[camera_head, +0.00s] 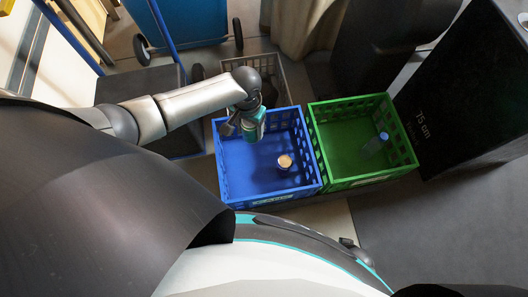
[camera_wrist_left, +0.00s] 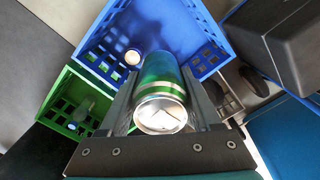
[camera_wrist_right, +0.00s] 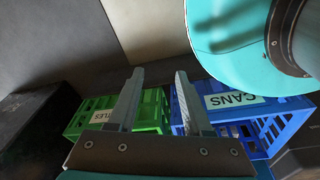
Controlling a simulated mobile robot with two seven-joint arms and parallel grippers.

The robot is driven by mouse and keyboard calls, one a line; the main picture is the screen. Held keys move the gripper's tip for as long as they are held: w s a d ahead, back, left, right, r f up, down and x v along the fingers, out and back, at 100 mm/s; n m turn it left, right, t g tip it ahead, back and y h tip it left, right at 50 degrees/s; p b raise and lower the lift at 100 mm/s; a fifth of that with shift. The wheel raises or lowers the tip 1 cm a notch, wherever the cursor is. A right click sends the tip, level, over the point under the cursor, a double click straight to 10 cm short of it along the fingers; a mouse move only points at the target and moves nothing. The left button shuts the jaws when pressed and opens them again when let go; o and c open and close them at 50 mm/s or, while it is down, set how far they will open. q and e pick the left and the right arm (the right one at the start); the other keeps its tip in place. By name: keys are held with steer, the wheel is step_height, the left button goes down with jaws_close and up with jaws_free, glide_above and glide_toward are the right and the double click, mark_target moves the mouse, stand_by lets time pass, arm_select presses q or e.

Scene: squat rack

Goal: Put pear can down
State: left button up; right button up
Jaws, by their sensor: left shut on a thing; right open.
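A green can, the pear can (camera_head: 252,124), is held by my left gripper (camera_head: 243,122) over the left part of a blue crate (camera_head: 272,198). In the left wrist view the can (camera_wrist_left: 160,92) sits between the two fingers, its silver end facing the camera, with the blue crate (camera_wrist_left: 105,22) beyond it. Its label cannot be read. My right gripper (camera_wrist_right: 155,95) is open and empty. In the right wrist view it points toward the blue crate (camera_wrist_right: 250,122), which carries a CANS label.
A small can with a pale top (camera_head: 284,162) stands in the blue crate. A green crate (camera_head: 352,181) adjoins it on the right and holds a clear bottle (camera_head: 377,142). A grey crate (camera_head: 283,78) is behind. A black box marked 75 cm (camera_head: 450,100) stands at the right.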

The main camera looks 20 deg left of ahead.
steer(key=w+a+r+t+b, duration=0.1)
steer(key=w+r+b, duration=0.45)
steer(key=r, duration=0.25)
steer(key=w+a+r+t+b, duration=0.2)
steer(key=w+r+b, duration=0.2)
steer(key=r+b, duration=0.3)
arm_select(q)
steer(key=s+a+f+b, duration=0.1)
steer(key=f+b, duration=0.1)
steer(key=f, duration=1.2)
steer(key=s+a+f+m+b, duration=0.1)
steer(key=s+f+b, duration=0.1)
steer(key=f, duration=1.3)
steer(key=shift+a, duration=0.3)
arm_select(e)
steer(key=w+a+r+t+y, duration=0.1)
steer(key=w+a+t+y, duration=0.2)
steer(key=w+a+t, duration=0.2)
steer(key=shift+w+a+r+t+y, duration=0.15)
steer(key=shift+a+t+y, duration=0.15)
steer(key=shift+a, duration=0.5)
